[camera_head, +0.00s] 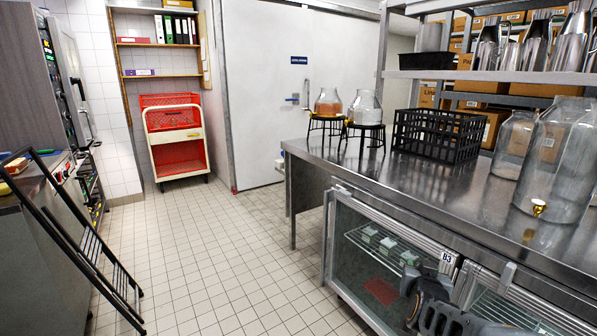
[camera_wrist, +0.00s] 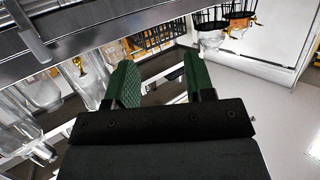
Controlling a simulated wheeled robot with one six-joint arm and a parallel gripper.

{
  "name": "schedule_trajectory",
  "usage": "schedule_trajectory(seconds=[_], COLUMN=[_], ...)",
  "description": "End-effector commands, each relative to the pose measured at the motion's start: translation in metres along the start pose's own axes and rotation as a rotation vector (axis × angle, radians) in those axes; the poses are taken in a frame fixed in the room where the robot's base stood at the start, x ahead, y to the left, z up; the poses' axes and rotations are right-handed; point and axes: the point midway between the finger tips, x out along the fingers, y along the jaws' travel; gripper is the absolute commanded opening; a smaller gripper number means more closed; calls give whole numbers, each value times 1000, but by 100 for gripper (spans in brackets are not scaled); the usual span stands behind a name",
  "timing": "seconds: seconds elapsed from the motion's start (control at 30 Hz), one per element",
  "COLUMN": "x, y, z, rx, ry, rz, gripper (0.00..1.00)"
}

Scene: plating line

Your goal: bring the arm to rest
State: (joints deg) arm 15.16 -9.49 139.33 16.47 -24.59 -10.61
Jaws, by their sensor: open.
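My gripper (camera_wrist: 158,88) shows in the wrist view with its two green-padded fingers spread apart and nothing between them. In the head view, part of my arm (camera_head: 440,310) shows at the bottom right, in front of the glass-doored counter; the fingertips cannot be made out there. The wrist view is tilted, with the counter and its glassware appearing upside down beyond the fingers.
A steel counter (camera_head: 330,167) runs along the right. It bears a black crate (camera_head: 437,135), two dispensers on stands (camera_head: 328,103), and large glass jars (camera_head: 558,150). A red cart (camera_head: 178,170) stands at the back. The tiled floor (camera_head: 215,250) is clear; a black rack (camera_head: 90,245) leans at left.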

Motion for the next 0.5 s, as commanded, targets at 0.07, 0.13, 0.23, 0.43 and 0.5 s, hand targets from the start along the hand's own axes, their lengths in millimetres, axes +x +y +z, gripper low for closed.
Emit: schedule_trajectory(seconds=[0.07,0.13,0.23,0.43,0.5], x=[-37,-66,-111,-189,-208], y=[-32,-52,-69,-76,-74], z=[-38,-46,-55,-69,-72], rx=[-28,-60,-120,-236,-266], ry=[-149,-290,-479,-771,-842], rz=[-103,-175,-242,-292,-292], gripper=[49,49,49,49,49])
